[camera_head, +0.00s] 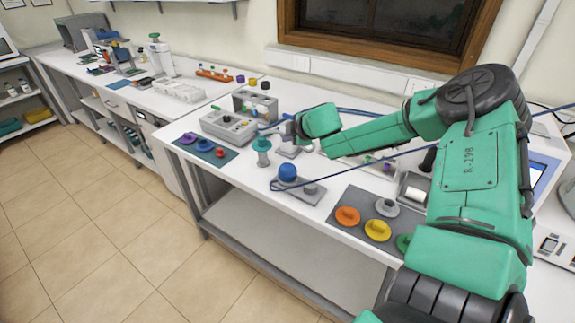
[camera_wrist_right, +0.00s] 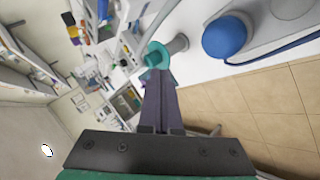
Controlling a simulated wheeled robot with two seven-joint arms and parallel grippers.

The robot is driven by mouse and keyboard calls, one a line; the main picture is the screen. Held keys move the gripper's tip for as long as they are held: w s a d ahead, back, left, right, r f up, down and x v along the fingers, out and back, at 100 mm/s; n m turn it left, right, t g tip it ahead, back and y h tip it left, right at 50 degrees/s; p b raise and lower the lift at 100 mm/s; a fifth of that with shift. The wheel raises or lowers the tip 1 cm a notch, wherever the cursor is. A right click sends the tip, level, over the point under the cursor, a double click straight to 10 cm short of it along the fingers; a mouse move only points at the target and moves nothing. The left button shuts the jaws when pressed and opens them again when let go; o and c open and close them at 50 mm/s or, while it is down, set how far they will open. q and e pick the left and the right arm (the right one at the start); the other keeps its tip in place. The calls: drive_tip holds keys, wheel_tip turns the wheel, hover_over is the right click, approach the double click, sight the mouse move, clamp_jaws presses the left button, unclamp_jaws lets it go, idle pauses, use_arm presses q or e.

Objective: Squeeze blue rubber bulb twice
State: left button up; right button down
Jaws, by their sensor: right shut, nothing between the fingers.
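The blue rubber bulb (camera_head: 287,172) sits on a grey base (camera_head: 306,190) near the front edge of the white table, with a thin blue tube running from it. It also shows in the right wrist view (camera_wrist_right: 225,37), to the right of the fingers. My right gripper (camera_head: 268,127) is behind and to the left of the bulb in the head view, apart from it. In the right wrist view its fingers (camera_wrist_right: 157,75) are together and empty. My left gripper is not in view.
A teal-topped grey stand (camera_head: 262,145) is left of the bulb, close to my right fingertips in the picture. A grey device (camera_head: 229,128) stands behind it. Dark mats with coloured knobs lie left (camera_head: 189,144) and right (camera_head: 352,200). The floor in front is clear.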

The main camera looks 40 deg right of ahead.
sight(289, 168)
drive_tip(key=m, duration=0.7)
drive_tip(key=r+m, duration=0.1)
drive_tip(key=m, duration=0.7)
drive_tip(key=s+m+p, duration=0.1)
drive_tip(key=m, duration=0.6)
drive_tip(key=shift+a+r, duration=0.2)
wheel_tip(289, 168, down, 8)
drive_tip(key=b, duration=0.7)
drive_tip(key=shift+f, duration=0.2)
drive_tip(key=shift+f+b, duration=0.25)
drive_tip(key=shift+b, duration=0.2)
drive_tip(key=shift+f+b, duration=0.35)
drive_tip(key=shift+b, duration=0.15)
